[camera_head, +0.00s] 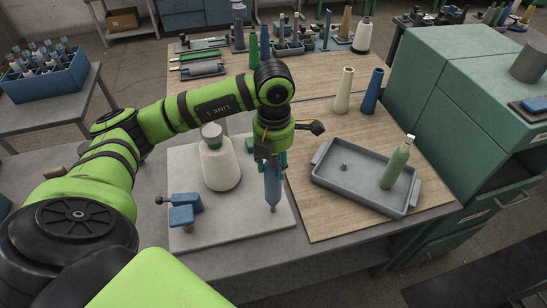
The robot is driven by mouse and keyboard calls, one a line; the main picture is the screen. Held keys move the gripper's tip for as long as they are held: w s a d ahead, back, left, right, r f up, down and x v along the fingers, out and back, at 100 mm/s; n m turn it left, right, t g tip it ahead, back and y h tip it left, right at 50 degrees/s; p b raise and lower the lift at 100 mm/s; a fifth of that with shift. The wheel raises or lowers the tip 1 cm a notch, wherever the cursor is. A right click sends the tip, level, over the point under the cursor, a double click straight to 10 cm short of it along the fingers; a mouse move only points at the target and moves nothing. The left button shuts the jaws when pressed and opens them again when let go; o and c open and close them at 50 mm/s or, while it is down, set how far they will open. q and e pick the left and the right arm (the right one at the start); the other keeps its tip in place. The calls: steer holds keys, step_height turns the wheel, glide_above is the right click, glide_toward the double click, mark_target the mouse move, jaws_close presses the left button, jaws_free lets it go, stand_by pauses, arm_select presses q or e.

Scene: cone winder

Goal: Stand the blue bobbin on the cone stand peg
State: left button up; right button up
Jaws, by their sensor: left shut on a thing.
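The blue bobbin (272,186) hangs upright, narrow end down, below my left gripper (268,158), which is shut on its upper part. Its lower tip is over the right part of the pale plate (240,233); I cannot tell whether it touches. A green bobbin (397,165) stands in the tray's right half. I cannot tell for certain which part is the cone stand. My right gripper is not in view.
A large white yarn cone (219,168) stands on the plate left of the gripper, near a blue clamp-like block (185,211). A tan cone (344,91) and a blue cone (372,92) stand behind the tray. A green cabinet (452,90) borders the right.

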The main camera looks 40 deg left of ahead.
arm_select(q)
steer(key=shift+f, duration=0.45)
steer(key=shift+f+b, duration=0.45)
steer(key=shift+b, duration=0.65)
stand_by(1.0)
steer(key=shift+f+b, duration=1.55)
steer(key=shift+b, duration=0.55)
stand_by(2.5)
stand_by(0.4)
steer(key=o, duration=1.1)
